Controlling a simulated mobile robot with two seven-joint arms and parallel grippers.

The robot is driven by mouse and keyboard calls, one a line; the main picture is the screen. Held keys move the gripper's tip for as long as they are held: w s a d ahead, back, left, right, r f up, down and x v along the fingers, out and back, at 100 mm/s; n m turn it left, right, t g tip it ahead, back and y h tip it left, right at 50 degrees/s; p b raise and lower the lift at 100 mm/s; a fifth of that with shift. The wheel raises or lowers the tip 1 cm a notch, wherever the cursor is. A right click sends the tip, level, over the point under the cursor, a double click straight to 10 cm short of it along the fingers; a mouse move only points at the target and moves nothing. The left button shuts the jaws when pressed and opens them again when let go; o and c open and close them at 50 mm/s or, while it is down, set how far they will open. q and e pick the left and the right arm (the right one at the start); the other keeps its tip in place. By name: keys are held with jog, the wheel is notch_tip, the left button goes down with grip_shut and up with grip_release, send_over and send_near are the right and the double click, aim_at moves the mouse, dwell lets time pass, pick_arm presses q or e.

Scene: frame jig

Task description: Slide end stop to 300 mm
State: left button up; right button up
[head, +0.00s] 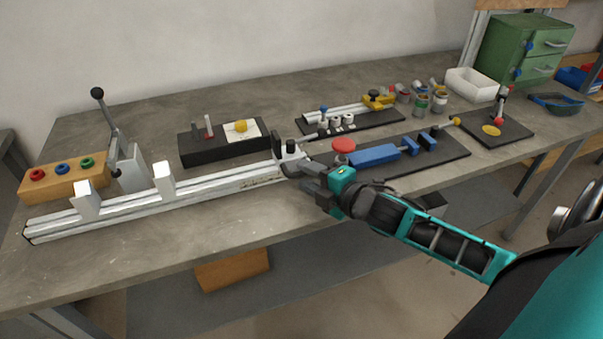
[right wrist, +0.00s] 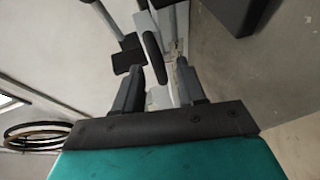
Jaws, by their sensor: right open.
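The end stop (head: 290,152) is a small block with a black knob on top, at the right end of the long pale rail (head: 215,182) in the head view. My right gripper (head: 293,171) is open, with its fingertips right at the near side of the end stop. In the right wrist view, a dark rounded part (right wrist: 154,57) of the stop shows just ahead of and between the spread fingers (right wrist: 158,88). I cannot tell whether the fingers touch it. Scale marks on the rail are too small to read. My left gripper is not in view.
Two white upright blocks (head: 163,182) stand on the rail's left half, by a lever (head: 108,125) and a wooden block with coloured buttons (head: 62,175). A black box (head: 222,148) lies behind the rail. A board with a blue clamp (head: 374,155) and red knob lies to the right.

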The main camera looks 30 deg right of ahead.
aim_at(293, 153)
jog(key=shift+x, duration=1.25)
jog(key=shift+c, duration=0.5)
grip_shut()
